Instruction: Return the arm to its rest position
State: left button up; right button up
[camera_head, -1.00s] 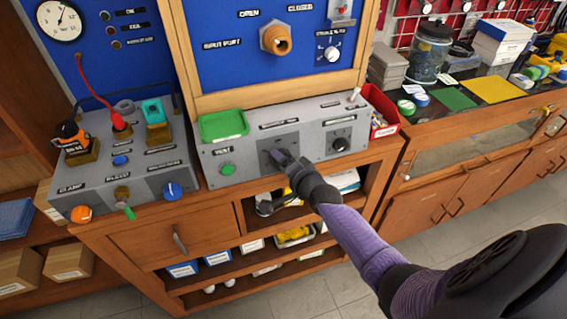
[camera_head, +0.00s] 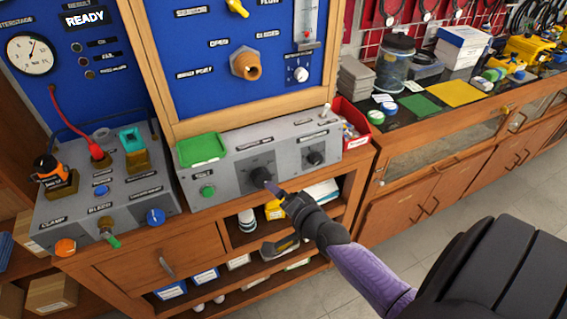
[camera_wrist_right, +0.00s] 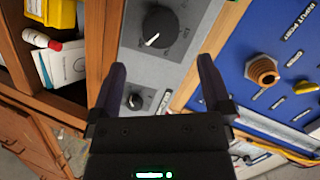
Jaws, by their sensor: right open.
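My right arm comes in from the lower right in the head view. Its gripper (camera_head: 277,190) is in front of the grey control box (camera_head: 228,180), close to the box's larger black knob (camera_head: 262,175). In the right wrist view my gripper (camera_wrist_right: 160,75) has its two fingers wide apart with nothing between them. The larger black knob (camera_wrist_right: 160,27) shows beyond the fingertips, apart from them, and a smaller knob (camera_wrist_right: 134,101) shows between the fingers. My left gripper is not in view.
A grey fixture box (camera_head: 110,190) with knobs stands at left. The blue panel (camera_head: 200,60) with a brass port (camera_head: 246,64) rises behind. Open shelves (camera_head: 235,268) hold boxes below. A wooden counter (camera_head: 440,140) is at right. Floor is free at lower right.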

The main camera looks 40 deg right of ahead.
jog(key=shift+s+r, duration=0.15)
jog(key=shift+s, duration=0.55)
jog(key=s+a+f+n+g+b, duration=0.1)
jog(key=s+a+f+n+g, duration=0.15)
jog(key=s+f, duration=0.4)
jog(key=s+a+f+n+g+b, duration=0.1)
jog(key=s+f+n+g, duration=0.25)
jog(key=f, duration=0.65)
jog(key=s+a+f+n+g+b, duration=0.2)
jog(key=s+f+n, duration=0.1)
jog(key=s+f, duration=0.4)
jog(key=s+a+f+n+g, duration=0.2)
jog(key=s+f+n+g, duration=0.1)
jog(key=s, duration=0.5)
jog(key=s+a+f+n+g+b, duration=0.1)
jog(key=s+a+f+n+g, duration=0.1)
jog(key=s+f, duration=0.4)
jog(key=s+n+g, duration=0.1)
jog(key=s+n, duration=0.1)
jog(key=s, duration=0.1)
jog(key=shift+s+f+n+y, duration=0.25)
jog(key=shift+f+n+y, duration=0.05)
jog(key=shift+f+n, duration=0.1)
